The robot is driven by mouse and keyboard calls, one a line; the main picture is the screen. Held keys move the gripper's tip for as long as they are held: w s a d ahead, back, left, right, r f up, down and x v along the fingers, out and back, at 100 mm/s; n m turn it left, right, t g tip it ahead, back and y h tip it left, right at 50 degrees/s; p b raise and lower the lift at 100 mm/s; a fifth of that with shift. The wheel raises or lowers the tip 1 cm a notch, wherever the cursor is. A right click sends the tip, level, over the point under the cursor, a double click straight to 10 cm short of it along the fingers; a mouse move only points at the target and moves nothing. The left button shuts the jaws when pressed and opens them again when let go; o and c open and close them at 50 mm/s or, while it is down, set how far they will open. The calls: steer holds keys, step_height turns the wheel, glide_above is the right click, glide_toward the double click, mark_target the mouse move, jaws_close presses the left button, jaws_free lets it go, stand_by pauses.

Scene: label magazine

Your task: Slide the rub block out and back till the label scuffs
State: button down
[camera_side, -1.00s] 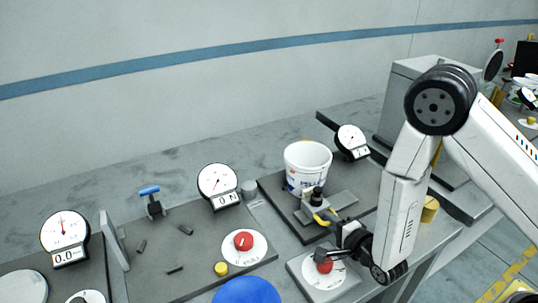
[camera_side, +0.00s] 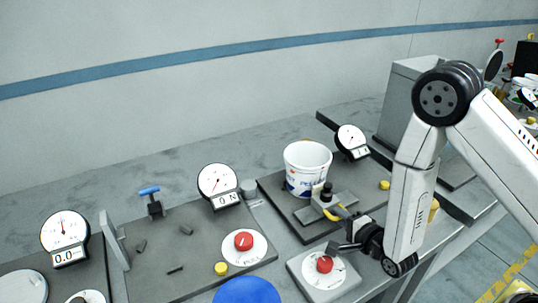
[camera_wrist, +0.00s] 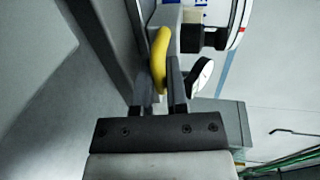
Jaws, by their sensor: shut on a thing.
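A white tub (camera_side: 307,172) with a blue-lettered label (camera_side: 303,187) on its near side stands on a dark base plate. In the side view, the rub block with a black knob (camera_side: 327,192) and a yellow handle (camera_side: 337,212) is on a grey slide in front of the tub. My gripper (camera_side: 346,222) is shut on the yellow handle. In the wrist view, the handle (camera_wrist: 160,50) lies between the fingers of my gripper (camera_wrist: 160,75). The label's surface condition is too small to tell. The block's contact with the tub cannot be told.
A dial gauge (camera_side: 217,182) with a small display stands left of the tub; another dial (camera_side: 351,139) is behind it. A red knob (camera_side: 325,264) on a white disc is close below my gripper. A second red knob (camera_side: 243,242) and a blue disc (camera_side: 247,291) are to the left.

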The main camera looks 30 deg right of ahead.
mark_target(355, 210)
steer(key=shift+d, duration=2.3)
steer(key=c, duration=1)
jaws_free()
steer(key=shift+a, duration=0.15)
